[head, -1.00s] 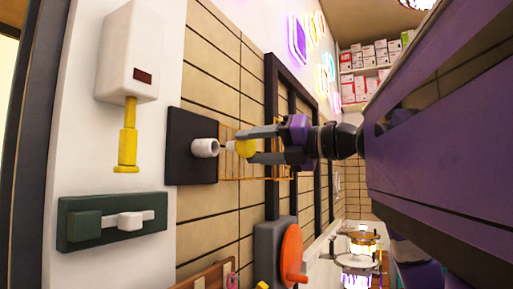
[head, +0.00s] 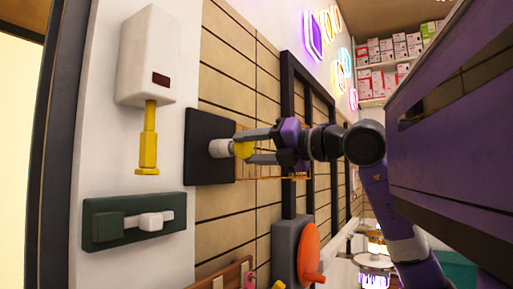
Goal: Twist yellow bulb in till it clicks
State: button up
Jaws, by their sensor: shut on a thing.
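The yellow bulb (head: 243,149) is between the fingers of my gripper (head: 256,147), which is shut on it. The bulb's left end meets the white socket (head: 220,148). I cannot tell how deep it sits in the socket. The socket sticks out from a dark square plate (head: 201,175) on the slatted wall. The gripper comes in from the right, and the fingers lie above and below the bulb in the picture.
A white box with a yellow handle (head: 148,138) is left of the plate. A green panel with a white slider (head: 135,221) is below it. A grey unit with an orange disc (head: 308,253) is at lower right. A wire rack (head: 270,167) is behind the gripper.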

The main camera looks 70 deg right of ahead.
jog(key=shift+w, duration=0.25)
jog(key=shift+d+r+p, duration=0.1)
jog(key=shift+r+p, duration=0.05)
jog(key=shift+p, duration=0.15)
jog(key=shift+c, duration=0.7)
jog(key=m+p, duration=0.2)
jog(key=m, duration=0.4)
jog(key=shift+w+r, duration=0.1)
jog(key=shift+w, duration=0.05)
jog(key=m+p, duration=0.2)
jog(key=m, duration=0.2)
jog(key=shift+r+m, duration=0.1)
jog(key=shift+m, duration=0.3)
jog(key=shift+m+p, duration=0.7)
jog(key=shift+m, duration=0.4)
jog(key=o, duration=1.6)
jog(key=shift+w, duration=0.1)
jog(key=shift+c, duration=0.2)
